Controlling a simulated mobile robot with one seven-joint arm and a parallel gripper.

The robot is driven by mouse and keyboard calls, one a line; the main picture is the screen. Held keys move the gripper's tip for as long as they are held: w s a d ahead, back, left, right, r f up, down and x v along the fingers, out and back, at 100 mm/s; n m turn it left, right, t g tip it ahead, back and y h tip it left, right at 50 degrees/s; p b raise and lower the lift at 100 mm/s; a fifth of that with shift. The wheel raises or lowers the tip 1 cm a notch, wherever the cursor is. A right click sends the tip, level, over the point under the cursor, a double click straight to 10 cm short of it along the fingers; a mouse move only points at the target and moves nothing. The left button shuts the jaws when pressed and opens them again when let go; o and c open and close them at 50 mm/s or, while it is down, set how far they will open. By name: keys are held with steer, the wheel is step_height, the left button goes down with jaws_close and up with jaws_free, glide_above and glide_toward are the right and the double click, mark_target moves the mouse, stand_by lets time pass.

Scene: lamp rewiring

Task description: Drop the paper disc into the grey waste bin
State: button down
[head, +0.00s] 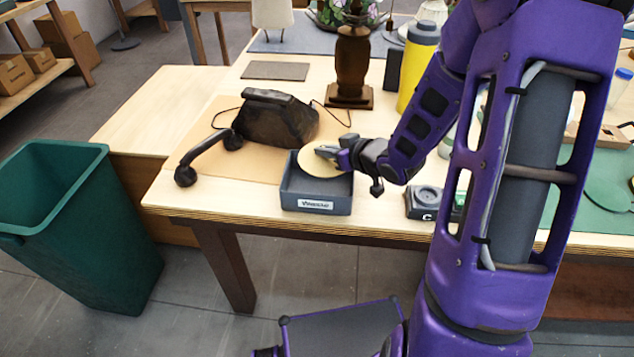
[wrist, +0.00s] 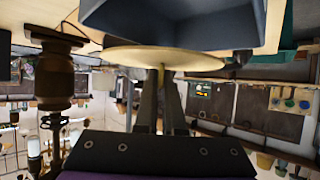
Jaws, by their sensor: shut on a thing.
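The paper disc (head: 318,170) is thin, round and cream-coloured. My gripper (head: 328,153) is shut on its edge and holds it tilted over the open top of the grey waste bin. The grey waste bin (head: 318,192) is a small open box with a white label, standing near the table's front edge. In the wrist view the disc (wrist: 180,60) spans the jaws of my gripper (wrist: 160,75), and the bin (wrist: 190,35) shows at the top, just beyond it. Whether the disc touches the bin's rim is unclear.
A brown wooden lamp base (head: 352,60) and a yellow bottle (head: 417,70) stand behind. A large green bin (head: 80,235) stands on the floor at left.

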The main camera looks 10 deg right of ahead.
steer(key=shift+f+b, duration=0.3)
steer(key=shift+f, duration=0.95)
steer(key=c, duration=0.9)
jaws_free()
steer(key=shift+c, duration=0.2)
steer(key=shift+r, duration=0.15)
